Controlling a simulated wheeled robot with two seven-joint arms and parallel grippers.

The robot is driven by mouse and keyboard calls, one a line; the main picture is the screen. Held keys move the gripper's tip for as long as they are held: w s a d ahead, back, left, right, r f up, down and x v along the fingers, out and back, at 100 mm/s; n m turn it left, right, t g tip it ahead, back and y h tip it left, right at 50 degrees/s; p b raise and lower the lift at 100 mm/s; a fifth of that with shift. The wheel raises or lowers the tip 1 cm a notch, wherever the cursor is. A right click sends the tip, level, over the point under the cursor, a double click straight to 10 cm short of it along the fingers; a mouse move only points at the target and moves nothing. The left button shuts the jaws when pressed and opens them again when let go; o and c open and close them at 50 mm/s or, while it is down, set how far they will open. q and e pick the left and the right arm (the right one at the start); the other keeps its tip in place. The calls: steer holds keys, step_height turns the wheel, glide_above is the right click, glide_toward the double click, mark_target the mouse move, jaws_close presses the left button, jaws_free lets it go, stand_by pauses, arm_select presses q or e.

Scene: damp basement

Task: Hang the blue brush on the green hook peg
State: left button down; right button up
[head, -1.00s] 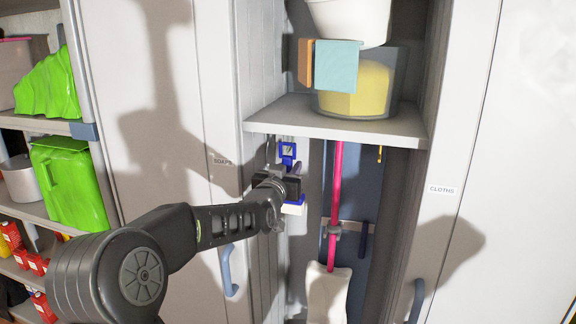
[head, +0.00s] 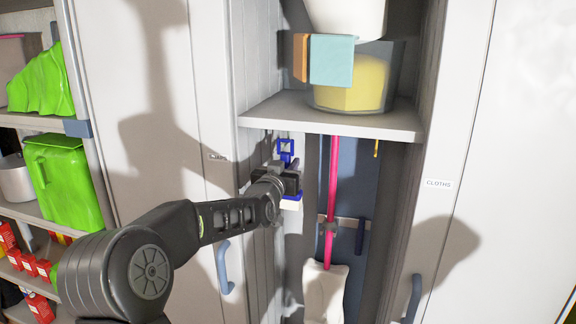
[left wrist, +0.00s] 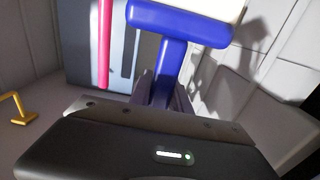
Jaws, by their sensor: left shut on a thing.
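The blue brush shows in the head view with its square hanging loop (head: 286,147) on top and its white-bristled head (head: 291,204) below. My left gripper (head: 287,181) is shut on its handle, inside the narrow open cupboard section under the shelf. The brush is roughly upright. In the left wrist view the blue handle and head (left wrist: 180,22) stick out beyond my gripper. I cannot make out a green hook peg in either view. A yellow hook (head: 377,149) is on the right side of the cupboard; a yellow hook (left wrist: 18,108) also shows in the left wrist view. My right gripper is not in view.
A shelf (head: 330,119) with a bucket and cloths is just above the brush. A pink-handled tool (head: 332,200) hangs close to the right of my gripper. Closed doors flank the section; the right one is labelled CLOTHS. Shelves with green items (head: 65,180) are at far left.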

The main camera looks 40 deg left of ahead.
arm_select(q)
steer(key=c, duration=1.1)
jaws_free()
steer(key=shift+s, duration=0.1)
steer(key=shift+s+d, duration=0.1)
steer(key=shift+s, duration=0.15)
steer(key=b+v, duration=0.3)
steer(key=v, duration=0.4)
